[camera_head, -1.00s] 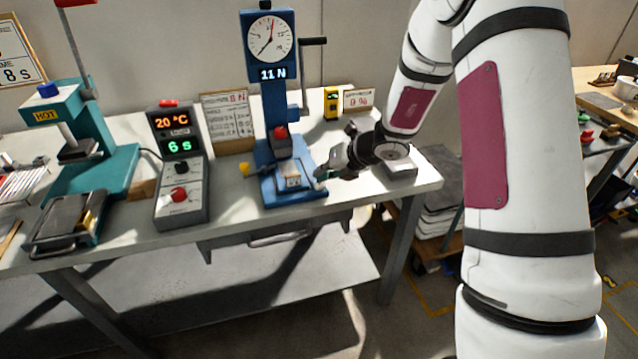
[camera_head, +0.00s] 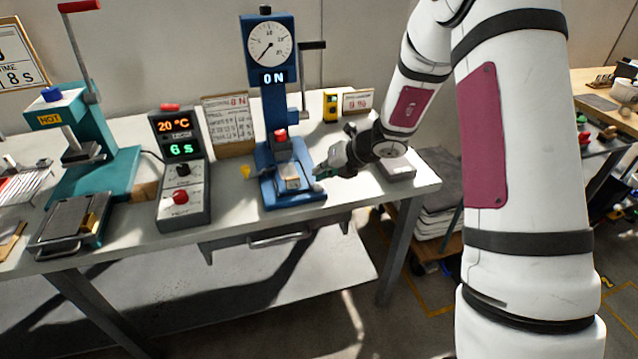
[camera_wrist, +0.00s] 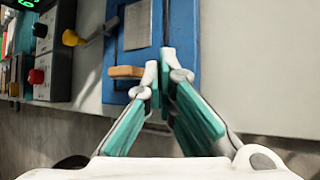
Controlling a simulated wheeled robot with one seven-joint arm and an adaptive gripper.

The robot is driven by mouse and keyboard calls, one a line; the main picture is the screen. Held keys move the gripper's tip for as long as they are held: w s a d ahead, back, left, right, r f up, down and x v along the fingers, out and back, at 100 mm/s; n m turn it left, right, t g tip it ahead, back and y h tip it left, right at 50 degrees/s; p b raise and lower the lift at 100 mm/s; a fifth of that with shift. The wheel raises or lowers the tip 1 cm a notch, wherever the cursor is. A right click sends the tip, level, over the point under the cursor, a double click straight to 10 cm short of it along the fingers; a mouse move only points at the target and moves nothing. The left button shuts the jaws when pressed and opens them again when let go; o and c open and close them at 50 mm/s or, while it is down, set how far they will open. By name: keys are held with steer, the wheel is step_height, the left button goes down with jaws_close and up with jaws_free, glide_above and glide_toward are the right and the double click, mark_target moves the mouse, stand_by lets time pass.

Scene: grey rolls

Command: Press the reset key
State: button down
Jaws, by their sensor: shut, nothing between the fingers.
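The blue force tester (camera_head: 267,100) stands on the bench with a round dial (camera_head: 269,43) and a display (camera_head: 273,78) reading 0 N. A grey block with a red part (camera_head: 281,140) sits above its base, over a small plate (camera_head: 291,182). My gripper (camera_head: 318,174) is shut and empty, its fingertips at the right side of the tester's base. In the wrist view, the teal-padded fingertips (camera_wrist: 165,63) come together over the blue base (camera_wrist: 185,30), beside a tan piece (camera_wrist: 126,72). I cannot make out a marked reset key; the fingers may hide it, and contact is unclear.
A grey control box (camera_head: 181,170) showing 20 °C and 6 s stands left of the tester, with a teal hot press (camera_head: 100,170) further left. A yellow device (camera_head: 331,105) and small cards stand behind. A grey block (camera_head: 397,169) lies right, below my wrist.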

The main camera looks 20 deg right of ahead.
mark_target(321, 184)
steer(key=shift+r, duration=0.1)
step_height(321, 184, up, 5)
steer(key=p, duration=0.4)
stand_by(0.3)
stand_by(0.6)
